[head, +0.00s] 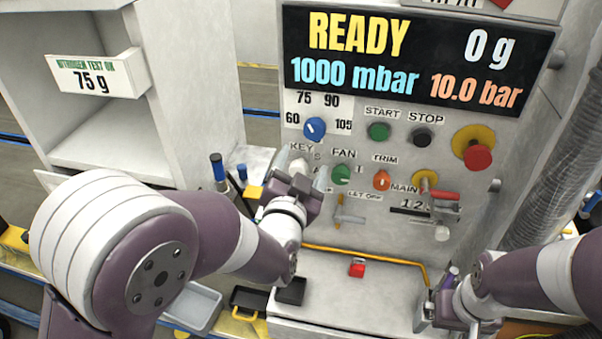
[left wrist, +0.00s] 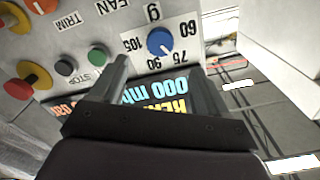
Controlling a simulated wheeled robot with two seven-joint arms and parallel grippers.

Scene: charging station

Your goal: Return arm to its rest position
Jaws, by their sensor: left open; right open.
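My left gripper (head: 303,172) is raised in front of the control panel (head: 465,195), below the blue dial (head: 314,128) and close to the green FAN knob (head: 341,174). In the left wrist view its two fingers (left wrist: 160,75) are apart with nothing between them; the panel shows upside down beyond, with the blue dial (left wrist: 160,42) past the fingertips. Whether a finger touches the panel cannot be told. My right gripper (head: 440,302) is low at the panel's right, near the ledge, partly hidden by its own wrist; nothing shows held in it.
The display (head: 415,60) reads READY, 0 g, 1000 mbar, 10.0 bar. A red emergency button (head: 478,156) and red-handled MAIN lever (head: 445,194) stick out. A small red item (head: 357,268) lies on the ledge. A grey tray (head: 193,308) is below left. A ribbed hose hangs right.

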